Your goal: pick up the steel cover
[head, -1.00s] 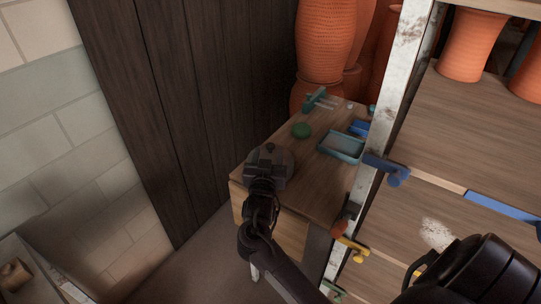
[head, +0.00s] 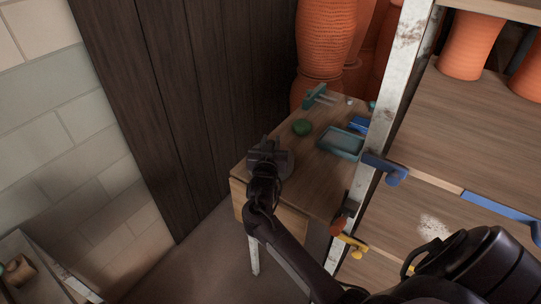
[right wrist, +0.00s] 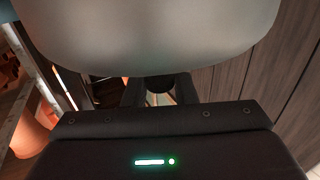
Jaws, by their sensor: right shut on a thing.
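In the right wrist view the cover (right wrist: 150,35) fills the top as a smooth pale grey dome. There my right gripper (right wrist: 160,90) has its two dark fingers closed around the cover's dark knob. In the head view I cannot tell whether the cover touches the tabletop. My left gripper is not in view.
A rack with a pale metal post (head: 393,115) stands close on the right. Tall orange pots (head: 326,38) are behind, and a dark plank wall (head: 150,90) is left.

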